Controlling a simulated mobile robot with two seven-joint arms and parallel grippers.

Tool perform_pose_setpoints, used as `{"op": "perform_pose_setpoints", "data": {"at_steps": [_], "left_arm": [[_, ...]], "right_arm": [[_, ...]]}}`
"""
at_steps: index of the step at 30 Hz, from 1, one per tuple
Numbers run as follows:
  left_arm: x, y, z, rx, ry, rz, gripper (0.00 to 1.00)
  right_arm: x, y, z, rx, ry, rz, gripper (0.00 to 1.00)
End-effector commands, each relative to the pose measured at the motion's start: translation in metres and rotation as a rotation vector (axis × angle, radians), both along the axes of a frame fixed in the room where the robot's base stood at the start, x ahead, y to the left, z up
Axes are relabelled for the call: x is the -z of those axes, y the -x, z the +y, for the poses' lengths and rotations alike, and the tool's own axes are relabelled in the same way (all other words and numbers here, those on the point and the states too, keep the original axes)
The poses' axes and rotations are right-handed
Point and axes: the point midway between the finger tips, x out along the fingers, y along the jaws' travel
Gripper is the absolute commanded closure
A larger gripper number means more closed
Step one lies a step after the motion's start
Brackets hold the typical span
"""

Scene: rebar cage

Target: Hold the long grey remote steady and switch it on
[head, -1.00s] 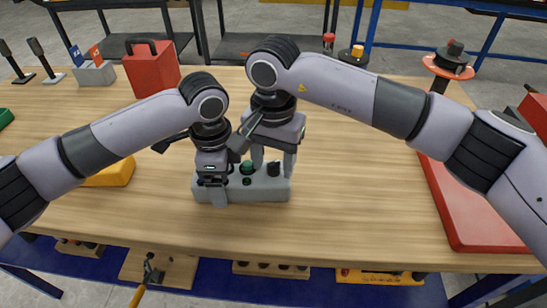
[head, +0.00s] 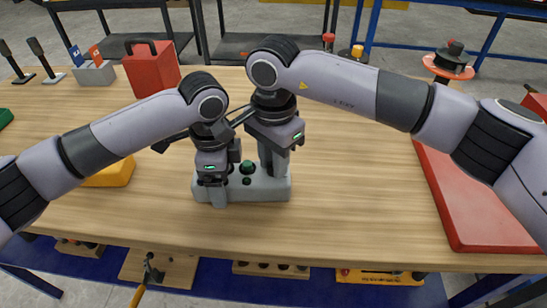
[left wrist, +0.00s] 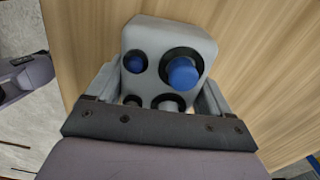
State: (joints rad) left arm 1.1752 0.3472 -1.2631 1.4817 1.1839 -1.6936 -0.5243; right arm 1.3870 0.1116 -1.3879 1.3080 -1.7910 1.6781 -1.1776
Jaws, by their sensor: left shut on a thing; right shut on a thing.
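The long grey remote (head: 255,190) lies on the wooden table near its front edge. A green button (head: 247,167) and a small dark button (head: 247,181) show near its middle. My left gripper (head: 215,182) is shut across its left part, hiding the controls there. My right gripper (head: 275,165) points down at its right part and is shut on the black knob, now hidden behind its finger. In the left wrist view the remote (left wrist: 150,30) sits between my fingers, with a large blue button (left wrist: 183,75) and a small blue one (left wrist: 135,62).
A red box with a handle (head: 152,72) stands behind on the left. A yellow block (head: 112,174) is left of the remote, under my left arm. A red tray (head: 470,215) lies at the right. Clear tabletop lies between the remote and tray.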

Motion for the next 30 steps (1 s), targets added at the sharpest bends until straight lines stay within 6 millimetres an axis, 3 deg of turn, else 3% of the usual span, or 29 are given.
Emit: {"op": "perform_pose_setpoints", "data": {"at_steps": [8, 9, 11, 23, 30], "left_arm": [[-0.001, 0.0, -0.001, 0.001, 0.002, -0.001, 0.67], [0.0, 0.0, -0.001, 0.001, 0.002, -0.001, 0.67], [0.0, 0.0, -0.001, 0.001, 0.002, -0.001, 0.67], [-0.001, 0.0, -0.001, 0.001, 0.001, -0.001, 0.67], [-0.001, 0.0, -0.001, 0.001, 0.001, -0.001, 0.67]], "right_arm": [[-0.001, 0.0, 0.001, 0.003, -0.003, 0.0, 1.0], [-0.001, 0.0, 0.001, 0.002, -0.003, 0.0, 0.68], [-0.001, 0.0, 0.001, 0.002, -0.003, 0.0, 0.48], [-0.008, 0.0, 0.001, 0.001, -0.003, -0.001, 0.48], [-0.053, -0.001, 0.001, 0.001, -0.002, -0.005, 0.48]]}}
